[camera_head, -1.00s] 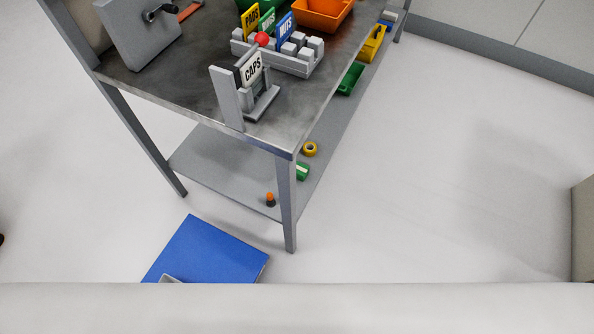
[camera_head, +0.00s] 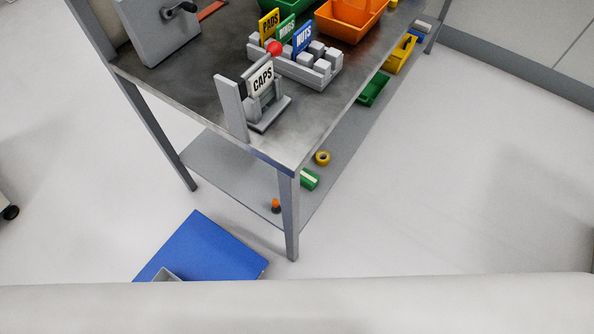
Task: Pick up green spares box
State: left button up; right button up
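A green open box (camera_head: 373,89) sits on the lower shelf of the metal bench, right of the tabletop edge. A smaller green item with a pale top (camera_head: 309,179) lies on the same shelf nearer the front leg. A green bin (camera_head: 345,12) shows at the top edge on the tabletop, partly cut off. I cannot tell for sure which of these is the spares box. Neither of my grippers is in view.
The bench top (camera_head: 190,88) holds a CAPS stand (camera_head: 262,85), a grey labelled rack (camera_head: 300,66) and an orange bin (camera_head: 350,22). Yellow bin (camera_head: 400,55), yellow ring (camera_head: 322,158) and orange-topped item (camera_head: 276,205) are on the lower shelf. A blue mat (camera_head: 205,250) lies on the floor. Right-hand floor is clear.

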aim_at(308, 179)
jog(key=i+l+u, duration=0.2)
jog(key=l+u, duration=0.2)
jog(key=i+l+u, duration=0.1)
jog(key=l+u, duration=0.65)
jog(key=l, duration=0.2)
jog(key=i, duration=0.05)
